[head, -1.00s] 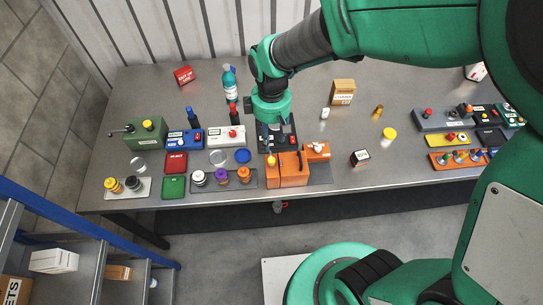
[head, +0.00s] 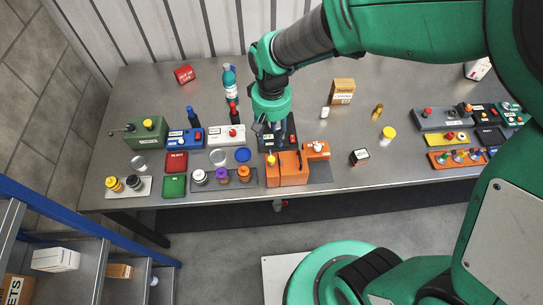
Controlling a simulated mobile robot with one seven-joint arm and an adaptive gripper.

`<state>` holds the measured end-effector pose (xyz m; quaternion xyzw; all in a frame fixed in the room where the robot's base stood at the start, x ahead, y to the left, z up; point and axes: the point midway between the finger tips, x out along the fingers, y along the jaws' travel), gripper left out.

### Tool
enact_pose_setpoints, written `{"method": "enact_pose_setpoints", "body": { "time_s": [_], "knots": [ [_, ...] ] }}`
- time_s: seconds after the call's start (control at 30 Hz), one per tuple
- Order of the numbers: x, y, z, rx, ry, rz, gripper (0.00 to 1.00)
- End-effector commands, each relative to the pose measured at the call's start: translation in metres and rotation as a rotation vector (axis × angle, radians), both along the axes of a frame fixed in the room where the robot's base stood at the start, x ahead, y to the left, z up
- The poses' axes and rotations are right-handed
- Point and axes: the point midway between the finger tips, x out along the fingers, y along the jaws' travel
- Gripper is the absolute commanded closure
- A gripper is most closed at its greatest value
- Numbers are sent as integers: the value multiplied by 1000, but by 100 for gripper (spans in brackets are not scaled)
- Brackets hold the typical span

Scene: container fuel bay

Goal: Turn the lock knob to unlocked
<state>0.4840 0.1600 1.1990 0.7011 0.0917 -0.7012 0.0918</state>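My gripper (head: 268,128) points down over a black box (head: 292,142) near the middle of the table's front half. The wrist and gripper hide much of this box, and no knob on it shows clearly. The fingers are small and dark against the box. I cannot tell whether they touch anything or how far apart they are.
A white box with a red button (head: 226,136) and a red-capped bottle (head: 233,114) stand close on the left. A smaller orange block (head: 317,151) is close on the right.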

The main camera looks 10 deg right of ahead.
Motion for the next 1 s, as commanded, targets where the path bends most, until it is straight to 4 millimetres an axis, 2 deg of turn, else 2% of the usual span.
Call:
{"method": "enact_pose_setpoints", "body": {
  "time_s": [0.17, 0.37, 0.57, 1.0],
  "knots": [
    [0, 0, -3, 0, 1, 1, 60],
    [0, 0, -16, 0, 1, 1, 60],
    [-1, 0, -42, -1, 4, 1, 60],
    [0, 0, -111, -1, 2, 2, 60]
  ]
}}
